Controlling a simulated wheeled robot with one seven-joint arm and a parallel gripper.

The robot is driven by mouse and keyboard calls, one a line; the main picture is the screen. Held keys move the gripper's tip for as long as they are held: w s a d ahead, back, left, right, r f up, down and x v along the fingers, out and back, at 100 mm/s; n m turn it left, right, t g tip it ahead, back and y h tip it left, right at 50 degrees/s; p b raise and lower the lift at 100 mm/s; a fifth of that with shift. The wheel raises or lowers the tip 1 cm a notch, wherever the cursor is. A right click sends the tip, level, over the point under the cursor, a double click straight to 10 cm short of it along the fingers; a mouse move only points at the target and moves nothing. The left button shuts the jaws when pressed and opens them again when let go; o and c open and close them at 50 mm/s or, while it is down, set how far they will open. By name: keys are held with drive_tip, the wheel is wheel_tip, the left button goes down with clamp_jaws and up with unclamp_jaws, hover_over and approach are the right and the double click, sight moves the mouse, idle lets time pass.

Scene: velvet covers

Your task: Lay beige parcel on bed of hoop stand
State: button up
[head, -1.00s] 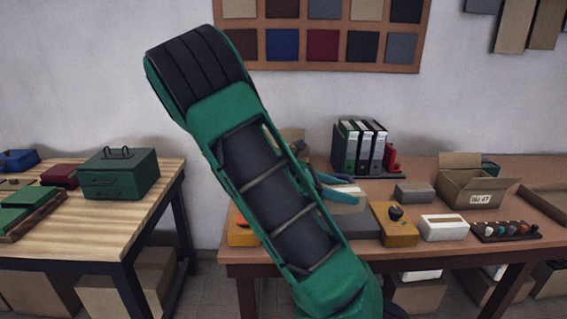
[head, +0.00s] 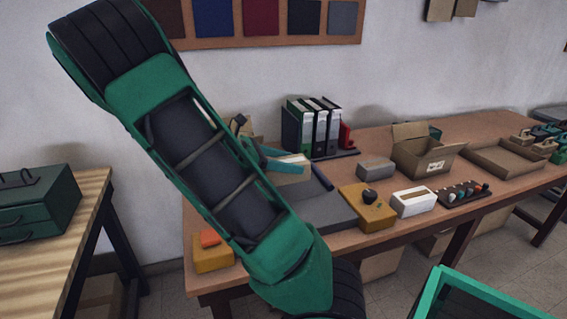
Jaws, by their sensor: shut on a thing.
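I cannot make out a beige parcel in the head view. I cannot make out a hoop stand with a bed either. My gripper is not in view; only my green and black arm crosses the left and middle of the picture. The arm hides part of the brown table (head: 383,141) and some of what stands at its left end.
The table holds folders (head: 315,130), an open cardboard box (head: 425,155), a yellow box (head: 366,210), a white box (head: 413,203), a knob strip (head: 461,194) and an empty shallow tray (head: 508,161). A wooden bench (head: 40,270) with a green case (head: 40,215) stands left. Floor shows between.

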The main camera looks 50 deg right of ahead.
drive_tip(key=shift+f, duration=4.15)
drive_tip(key=o, duration=1.5)
drive_tip(key=v, duration=1.1)
drive_tip(key=shift+f, duration=0.1)
